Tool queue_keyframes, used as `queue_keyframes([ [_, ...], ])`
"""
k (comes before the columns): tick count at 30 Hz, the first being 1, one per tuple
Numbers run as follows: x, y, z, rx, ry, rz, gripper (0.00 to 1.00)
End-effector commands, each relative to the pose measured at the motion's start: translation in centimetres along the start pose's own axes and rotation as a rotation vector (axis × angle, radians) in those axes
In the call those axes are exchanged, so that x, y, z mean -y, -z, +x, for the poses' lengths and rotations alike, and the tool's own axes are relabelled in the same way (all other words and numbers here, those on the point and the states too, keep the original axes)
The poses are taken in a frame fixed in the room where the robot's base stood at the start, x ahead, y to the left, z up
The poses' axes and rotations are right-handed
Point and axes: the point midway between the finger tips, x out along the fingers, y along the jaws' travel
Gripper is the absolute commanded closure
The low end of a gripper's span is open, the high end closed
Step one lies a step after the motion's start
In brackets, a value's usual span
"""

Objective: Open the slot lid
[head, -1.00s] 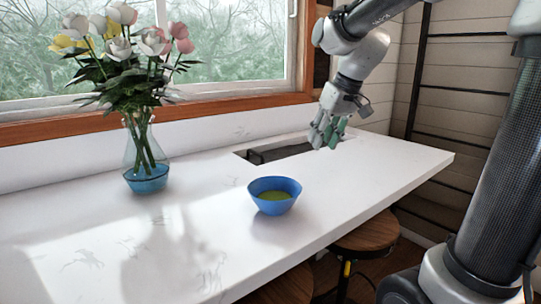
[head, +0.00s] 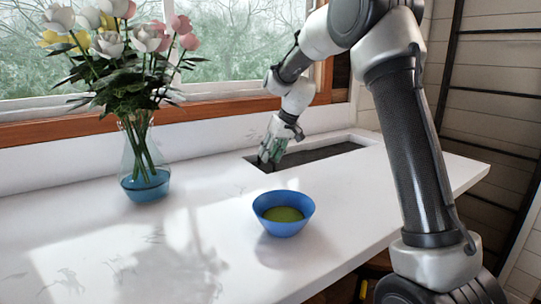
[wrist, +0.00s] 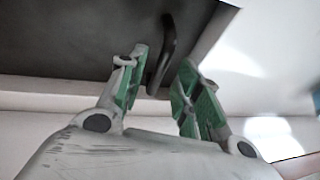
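The slot lid (head: 322,154) is a dark flat panel set in a long opening in the white counter, near the window. It also fills the upper left of the wrist view (wrist: 70,40). A dark bar handle (wrist: 168,50) stands on it near one edge. My gripper (head: 271,158) is low at the left end of the slot, pointing down. In the wrist view its green-padded fingers (wrist: 160,92) are apart, with the handle showing between and just beyond them. I cannot tell whether either finger touches it. In the head view the gripper hides the handle.
A blue bowl (head: 283,224) with green contents stands on the counter (head: 210,200) in front of the slot. A glass vase (head: 143,165) of flowers stands to the left. The window wall is close behind the slot. The counter's right end is clear.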

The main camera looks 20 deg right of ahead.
Motion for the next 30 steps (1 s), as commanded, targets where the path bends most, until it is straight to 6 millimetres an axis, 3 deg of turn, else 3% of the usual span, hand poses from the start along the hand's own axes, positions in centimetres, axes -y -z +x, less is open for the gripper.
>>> queue_keyframes([
  [10, 0.0, 0.0, 0.6, 0.0, -0.001, 0.0, 0.66],
  [16, 0.0, 0.0, 0.6, 0.0, -0.001, 0.0, 1.0],
  [25, -0.2, 0.0, 0.6, 0.0, -0.001, 0.0, 1.0],
  [30, -1.6, 0.0, 0.3, 0.001, -0.002, 0.002, 1.0],
])
